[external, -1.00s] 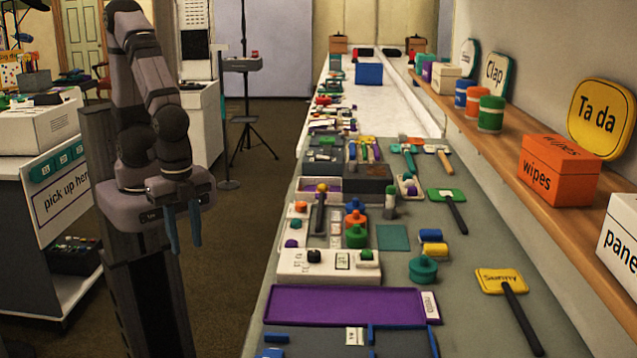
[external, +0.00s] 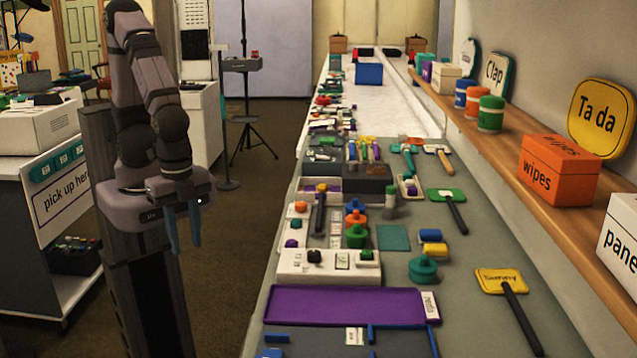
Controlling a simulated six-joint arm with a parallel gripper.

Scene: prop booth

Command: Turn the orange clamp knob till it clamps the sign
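An orange knob (external: 356,217) sits among the parts at the left middle of the long bench, just behind a green knob (external: 356,236). It is small here, and I cannot tell how far it is turned or whether it touches a sign. A dark-handled piece with a yellow top (external: 320,208) stands to its left. A yellow sign (external: 500,281) with a black handle lies flat on the bench's right side. A green sign (external: 446,195) lies farther back. My gripper (external: 184,248) hangs left of the bench over the floor, blue fingers pointing down, apart and empty.
A purple tray (external: 345,305) lies at the bench front, with a white control box (external: 328,266) behind it. A teal knob (external: 423,269) and a blue and yellow block (external: 433,243) stand right of the knobs. The shelf (external: 510,160) along the right wall holds boxes and signs.

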